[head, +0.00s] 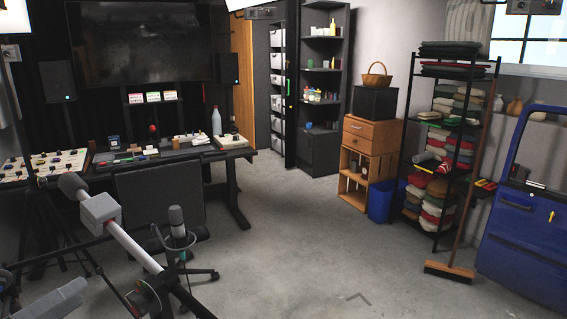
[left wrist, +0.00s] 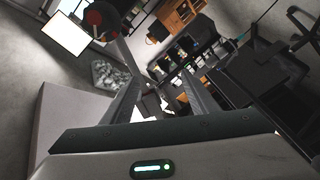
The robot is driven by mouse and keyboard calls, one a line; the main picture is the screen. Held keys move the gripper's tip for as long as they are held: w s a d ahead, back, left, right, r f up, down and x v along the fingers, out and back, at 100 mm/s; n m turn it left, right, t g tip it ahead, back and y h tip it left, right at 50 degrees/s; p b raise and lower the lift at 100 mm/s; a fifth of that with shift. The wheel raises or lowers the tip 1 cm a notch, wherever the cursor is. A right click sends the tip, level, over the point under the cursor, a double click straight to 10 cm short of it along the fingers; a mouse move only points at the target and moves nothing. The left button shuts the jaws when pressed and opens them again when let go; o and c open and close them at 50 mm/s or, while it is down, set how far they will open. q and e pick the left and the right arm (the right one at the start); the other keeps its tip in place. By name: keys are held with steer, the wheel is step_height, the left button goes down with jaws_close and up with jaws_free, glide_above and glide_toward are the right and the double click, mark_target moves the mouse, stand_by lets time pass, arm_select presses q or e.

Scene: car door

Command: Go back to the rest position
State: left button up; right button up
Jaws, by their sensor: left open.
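My left gripper (left wrist: 160,78) shows in the left wrist view with its two dark fingers apart and nothing between them. A grey part in the lower left corner of the head view seems to be my left arm or gripper, cut off by the picture edge, and its fingers cannot be made out there. My right gripper does not show. The blue car door (head: 530,215) stands at the right edge of the head view, far from the grey part.
A microphone on a boom (head: 125,240) and another microphone (head: 177,222) stand close at the lower left. Behind them are a chair (head: 160,195) and a desk (head: 240,151). A broom (head: 449,271) leans at a shelf (head: 404,142) of folded cloths. The middle floor is clear.

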arm_select(q)
steer(key=s+a+f+n+g+y, duration=0.15)
steer(key=a+f+y, duration=0.35)
steer(key=f, duration=0.9)
steer(key=s+a+f+m+g+y, duration=0.15)
steer(key=a+f, duration=0.55)
steer(key=f, duration=0.7)
steer(key=s+d+f+y, duration=0.1)
steer(key=s+d+f, duration=0.15)
steer(key=f, duration=1.05)
steer(key=s+d+f+m+g, duration=0.1)
steer(key=s+d+f, duration=0.15)
steer(key=f, duration=0.35)
steer(key=s+d+f+m+g, duration=0.1)
steer(key=s+d+f+g, duration=0.15)
steer(key=f, duration=0.25)
steer(key=s+d+f+m+g, duration=0.1)
steer(key=s+d+f+m, duration=0.1)
steer(key=d+f, duration=0.4)
steer(key=s+d+f+m+g+h, duration=0.1)
steer(key=d+f, duration=0.6)
steer(key=d, duration=0.7)
steer(key=s+d+f+m+g+h, duration=0.1)
steer(key=s+d+f+m, duration=0.2)
steer(key=d+f, duration=0.3)
steer(key=s+d, duration=0.1)
steer(key=d, duration=0.2)
steer(key=shift+s+d+f+m, duration=0.2)
steer(key=shift+d+f+m, duration=0.1)
steer(key=shift+d, duration=0.1)
